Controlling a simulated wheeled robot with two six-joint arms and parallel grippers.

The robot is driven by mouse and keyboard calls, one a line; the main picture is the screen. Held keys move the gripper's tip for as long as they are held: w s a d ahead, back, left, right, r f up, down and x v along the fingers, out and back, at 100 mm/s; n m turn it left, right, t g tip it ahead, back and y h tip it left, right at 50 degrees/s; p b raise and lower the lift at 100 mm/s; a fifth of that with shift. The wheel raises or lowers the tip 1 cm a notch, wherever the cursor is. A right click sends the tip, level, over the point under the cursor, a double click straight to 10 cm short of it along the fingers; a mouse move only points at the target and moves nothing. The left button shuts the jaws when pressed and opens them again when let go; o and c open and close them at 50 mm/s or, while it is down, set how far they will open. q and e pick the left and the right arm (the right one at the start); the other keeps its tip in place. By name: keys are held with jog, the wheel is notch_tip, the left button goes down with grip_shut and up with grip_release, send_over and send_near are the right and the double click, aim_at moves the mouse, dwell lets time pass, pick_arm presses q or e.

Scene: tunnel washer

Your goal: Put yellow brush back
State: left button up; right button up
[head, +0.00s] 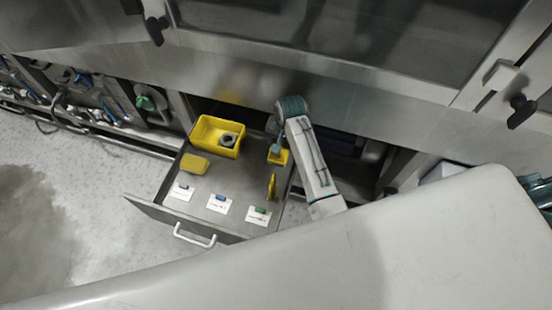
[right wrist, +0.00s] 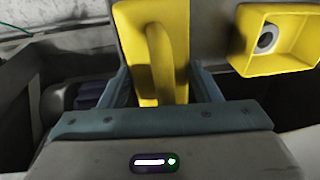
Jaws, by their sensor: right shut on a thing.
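My right gripper (head: 277,149) is low over the right part of an open drawer (head: 226,187), its fingers pointing down. In the right wrist view its teal fingers (right wrist: 161,85) stand on either side of a yellow piece with a raised handle-like bar (right wrist: 160,50), which I take for the yellow brush. The gripper is shut on it. In the head view some of this yellow (head: 280,158) shows just under the fingertips, the rest being hidden. I cannot tell if it touches the drawer floor. My left gripper is not in view.
A yellow bin (head: 207,130) with a grey ring-shaped part (head: 229,139) stands at the drawer's back left. A yellow block (head: 194,163) lies before it. Another yellow item (head: 272,186) is at the right. Cards with small blue and green items line the front.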

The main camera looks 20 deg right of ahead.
jog(key=shift+w+a+f, duration=0.15)
jog(key=shift+w+a, duration=0.05)
jog(key=shift+w, duration=0.3)
jog(key=shift+w+f+m, duration=0.15)
jog(key=shift+f+m, duration=0.15)
jog(key=shift+f, duration=0.05)
notch_tip(320, 180, down, 10)
jog(key=shift+w+a+r, duration=0.1)
jog(key=shift+w+r, duration=0.05)
jog(key=shift+f, duration=0.2)
jog(key=o, duration=0.9)
jog(key=shift+o, duration=0.2)
jog(key=shift+r, duration=0.1)
jog(key=r, duration=0.4)
jog(key=s+r, duration=0.1)
jog(key=r, duration=0.3)
jog(key=s+r, duration=0.1)
jog(key=r, duration=0.3)
jog(key=shift+d+p, duration=0.25)
jog(key=shift+p, duration=0.1)
